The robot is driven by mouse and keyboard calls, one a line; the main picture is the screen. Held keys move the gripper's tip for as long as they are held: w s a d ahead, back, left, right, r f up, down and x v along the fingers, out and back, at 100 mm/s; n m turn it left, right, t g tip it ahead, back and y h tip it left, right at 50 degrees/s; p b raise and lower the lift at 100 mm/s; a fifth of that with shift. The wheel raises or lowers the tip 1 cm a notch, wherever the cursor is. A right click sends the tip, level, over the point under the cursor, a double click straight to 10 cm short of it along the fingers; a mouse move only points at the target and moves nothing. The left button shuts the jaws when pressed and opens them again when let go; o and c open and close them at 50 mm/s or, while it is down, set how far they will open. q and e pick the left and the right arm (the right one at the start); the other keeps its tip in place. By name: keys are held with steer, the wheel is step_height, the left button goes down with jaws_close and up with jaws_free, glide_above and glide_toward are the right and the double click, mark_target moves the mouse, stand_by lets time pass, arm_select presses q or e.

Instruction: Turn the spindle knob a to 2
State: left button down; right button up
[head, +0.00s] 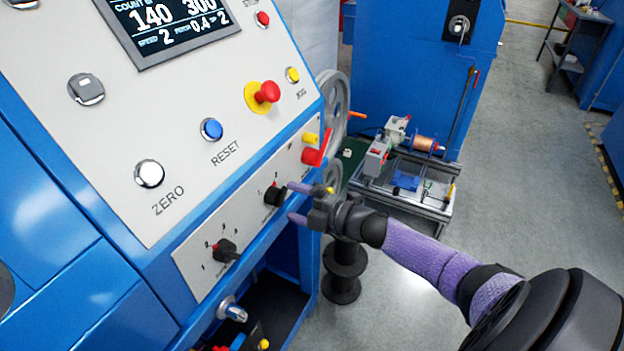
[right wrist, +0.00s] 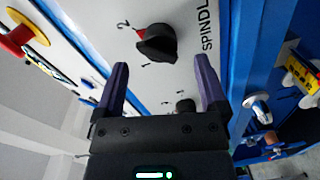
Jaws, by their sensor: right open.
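The spindle knob (right wrist: 157,43) is a black rotary knob beside printed letters reading "SPINDL" in the right wrist view. Its red mark faces the printed 2. In the head view this black knob (head: 274,195) is on the lower strip of the panel, next to my right gripper. My right gripper (head: 291,203) is open and empty, its two purple fingers pointing at the panel near the knob. In the right wrist view the gripper (right wrist: 161,68) has the knob beyond its fingertips, apparently not between them. My left gripper is not in view.
A second black knob (head: 225,250) is lower left on the strip, with a metal key switch (head: 232,310) below. A red and yellow lever (head: 314,154) is close above my gripper. A red emergency button (head: 266,92) and a blue reset button (head: 211,129) are higher. Open floor lies right.

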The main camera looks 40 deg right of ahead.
steer(key=p+v, duration=0.1)
steer(key=v, duration=0.5)
steer(key=shift+s, duration=0.15)
steer(key=s+f+m+g+h, duration=0.35)
steer(key=s+f+m, duration=0.25)
steer(key=f, duration=0.5)
steer(key=s+f+m+g+h, duration=0.2)
steer(key=s+f+m+h, duration=0.25)
steer(key=f, duration=0.55)
steer(key=s+a+f+m+g, duration=0.3)
steer(key=s+a+f+g, duration=0.2)
steer(key=s, duration=0.7)
steer(key=s+a+f+m+g+y, duration=0.1)
steer(key=s+a+f+m+g, duration=0.3)
steer(key=s, duration=0.9)
steer(key=a+f+g, duration=0.1)
steer(key=a+f, duration=0.2)
steer(key=a, duration=0.2)
steer(key=shift+f, duration=0.2)
steer(key=shift+s+a, duration=0.1)
steer(key=shift+a, duration=0.05)
